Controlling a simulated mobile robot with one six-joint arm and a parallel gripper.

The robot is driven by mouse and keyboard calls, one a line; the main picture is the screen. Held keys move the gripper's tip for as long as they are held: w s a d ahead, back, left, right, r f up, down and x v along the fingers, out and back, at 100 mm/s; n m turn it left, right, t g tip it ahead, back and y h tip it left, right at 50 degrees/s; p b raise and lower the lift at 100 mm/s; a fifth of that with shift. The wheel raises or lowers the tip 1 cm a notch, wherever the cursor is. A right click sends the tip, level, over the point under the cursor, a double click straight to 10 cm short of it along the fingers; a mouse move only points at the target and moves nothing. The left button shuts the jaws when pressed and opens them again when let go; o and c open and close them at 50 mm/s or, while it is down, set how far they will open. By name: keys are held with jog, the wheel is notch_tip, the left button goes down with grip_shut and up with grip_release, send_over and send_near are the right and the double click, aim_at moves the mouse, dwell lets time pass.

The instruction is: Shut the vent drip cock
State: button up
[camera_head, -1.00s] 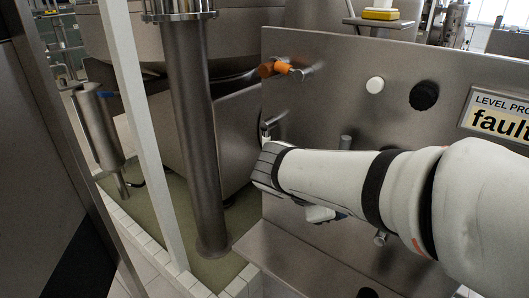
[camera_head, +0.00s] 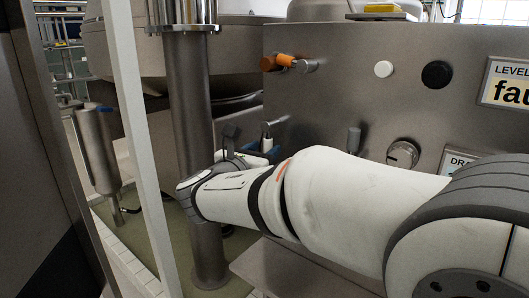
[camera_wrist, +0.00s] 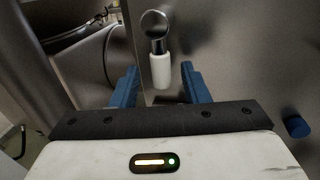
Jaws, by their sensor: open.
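A small cock with a round metal body and a white handle (camera_wrist: 161,70) sits on the steel panel in the wrist view. The handle points toward my gripper in that view. In the head view the white handle (camera_head: 266,131) shows at the panel's left edge, just above my wrist. No label on it can be read. My gripper (camera_wrist: 160,86) is open, with one blue finger on each side of the handle's line. The handle appears between the fingertips or just beyond them; I see no clear contact. In the head view my arm hides most of the gripper.
The steel panel (camera_head: 330,100) carries an orange-handled valve (camera_head: 279,62), a white button (camera_head: 383,69), a black knob (camera_head: 437,74), a grey peg (camera_head: 354,140) and a dial (camera_head: 403,154). A steel column (camera_head: 190,100) stands close left of my wrist. A white post (camera_head: 138,120) stands farther left.

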jog(key=shift+w+d, duration=0.3)
jog(key=shift+w, duration=0.25)
grip_shut()
jog(key=shift+a, duration=0.1)
